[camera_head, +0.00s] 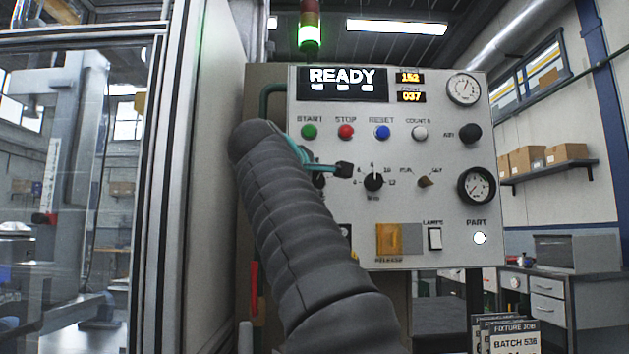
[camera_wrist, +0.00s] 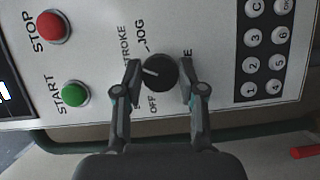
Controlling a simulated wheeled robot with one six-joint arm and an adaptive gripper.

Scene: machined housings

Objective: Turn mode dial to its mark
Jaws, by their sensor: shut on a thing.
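The mode dial (camera_wrist: 161,73) is a round black knob with a white pointer line in the wrist view. The labels OFF, STROKE and JOG are printed around it, the view being turned on its side. The pointer aims left in this view, toward one fingertip, in the direction of the partly hidden STROKE label. My gripper (camera_wrist: 160,69) has one finger on each side of the knob and is shut on it. In the head view my arm covers most of this area; one fingertip (camera_head: 343,170) shows, and the dial is mostly hidden.
The grey control panel (camera_head: 450,140) carries green START (camera_head: 309,131), red STOP (camera_head: 346,131) and blue RESET (camera_head: 382,132) buttons, and another black dial (camera_head: 373,181) close to my finger. A keypad (camera_wrist: 267,50) lies beside the mode dial. The display (camera_head: 342,84) reads READY.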

